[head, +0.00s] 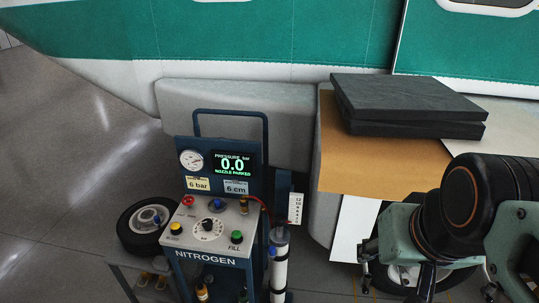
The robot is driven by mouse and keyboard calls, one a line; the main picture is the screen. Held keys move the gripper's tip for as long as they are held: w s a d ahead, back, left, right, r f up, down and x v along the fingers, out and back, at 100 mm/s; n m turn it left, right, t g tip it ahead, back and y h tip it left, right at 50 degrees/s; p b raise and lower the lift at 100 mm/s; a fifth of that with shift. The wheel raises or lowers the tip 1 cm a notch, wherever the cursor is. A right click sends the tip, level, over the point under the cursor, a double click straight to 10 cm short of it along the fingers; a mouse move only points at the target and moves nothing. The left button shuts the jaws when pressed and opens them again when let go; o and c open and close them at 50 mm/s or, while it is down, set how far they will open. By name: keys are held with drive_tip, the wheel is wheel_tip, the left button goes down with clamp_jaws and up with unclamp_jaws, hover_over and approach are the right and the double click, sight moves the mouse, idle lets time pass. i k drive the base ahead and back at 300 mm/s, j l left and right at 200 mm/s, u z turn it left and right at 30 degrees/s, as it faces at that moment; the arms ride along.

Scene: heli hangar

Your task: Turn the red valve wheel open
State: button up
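The small red valve wheel (188,201) is at the upper left of the sloping grey control panel (214,222) on the blue nitrogen cart. It is small in this view, and I cannot tell how far it is turned. Part of my arm shows at the lower right, well to the right of the cart and apart from the wheel.
The cart has a pressure gauge (191,160), a display (233,165) reading 0.0 bar and "nozzle parked", and several coloured knobs. A wheel with a tyre (148,218) lies left of it. Dark pads (400,98) lie on a brown-topped surface (345,170) at right.

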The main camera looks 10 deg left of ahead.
sight(188, 203)
drive_tip(key=u, duration=1.25)
drive_tip(key=i, duration=0.35)
